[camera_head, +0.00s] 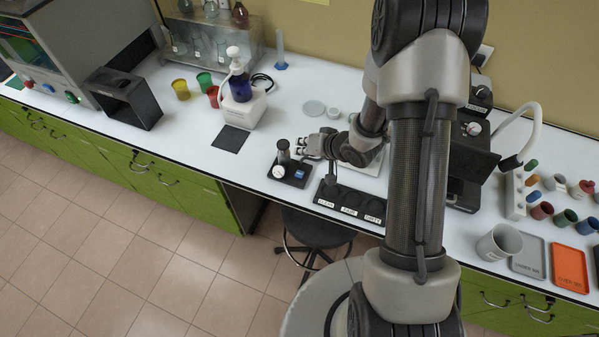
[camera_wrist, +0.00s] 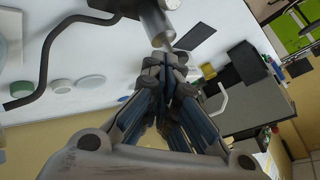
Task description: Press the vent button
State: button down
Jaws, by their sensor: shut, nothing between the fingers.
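A small black device (camera_head: 290,173) stands near the front edge of the bench in the head view. It has a white dial, a small blue patch and an upright dark cylinder (camera_head: 283,152). No label naming a vent button can be read, so I cannot tell which part it is. My gripper (camera_head: 301,147) is shut and empty, just right of the cylinder's top. In the wrist view my shut fingertips (camera_wrist: 172,59) are close to the end of a grey metal cylinder (camera_wrist: 158,22). I cannot tell whether they touch it.
A black labelled tray (camera_head: 348,203) lies to the right of the device. Pale round lids (camera_head: 314,108) lie behind my gripper. The bench between pad and device is clear.

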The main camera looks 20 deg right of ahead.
jog(key=b, duration=0.7)
send_over(302, 172)
notch_tip(302, 172, down, 8)
jog(key=shift+r, duration=0.15)
jog(key=shift+f+b, duration=0.5)
jog(key=shift+f, duration=0.15)
dwell(0.4)
jog(key=shift+f, duration=0.3)
jog(key=shift+f+b, duration=0.45)
dwell(0.6)
dwell(0.3)
jog(key=shift+r+p, duration=0.9)
jog(key=shift+p, duration=0.05)
